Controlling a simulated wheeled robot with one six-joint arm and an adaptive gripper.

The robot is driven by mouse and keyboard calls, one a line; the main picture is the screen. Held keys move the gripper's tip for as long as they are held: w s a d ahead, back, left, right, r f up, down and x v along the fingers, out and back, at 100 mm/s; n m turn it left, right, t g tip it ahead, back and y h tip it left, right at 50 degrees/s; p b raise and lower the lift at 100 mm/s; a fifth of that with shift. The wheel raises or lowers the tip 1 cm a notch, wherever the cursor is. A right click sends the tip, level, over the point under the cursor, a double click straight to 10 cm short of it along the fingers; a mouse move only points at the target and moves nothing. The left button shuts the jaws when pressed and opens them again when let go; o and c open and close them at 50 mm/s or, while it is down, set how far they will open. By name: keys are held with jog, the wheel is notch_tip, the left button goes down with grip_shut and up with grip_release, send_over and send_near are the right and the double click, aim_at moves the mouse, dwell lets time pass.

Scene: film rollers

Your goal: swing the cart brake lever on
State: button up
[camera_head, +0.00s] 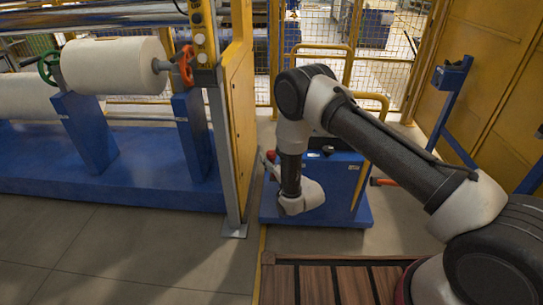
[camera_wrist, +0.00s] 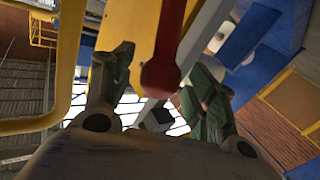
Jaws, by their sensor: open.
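The brake lever, a red bar with a rounded end (camera_wrist: 161,72), comes down from the top of the wrist view. Its end lies between the two green-padded fingers of my gripper (camera_wrist: 159,72), which is open. There is a visible gap to each finger, and I cannot tell how deep the lever sits between them. In the head view a small red knob (camera_head: 271,155) shows beside my gripper (camera_head: 266,163), probably the same lever. The blue cart (camera_head: 342,172) stands behind my arm, which hides much of it.
Yellow rails (camera_head: 350,57) rise from the cart. An orange-tipped bar (camera_head: 386,182) sticks out at its right. A yellow-and-grey post (camera_head: 238,130) and a blue roller stand (camera_head: 110,165) are to the left. A slatted brown platform (camera_head: 330,284) lies in front.

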jog(key=shift+w+a, duration=0.2)
jog(key=shift+w, duration=0.2)
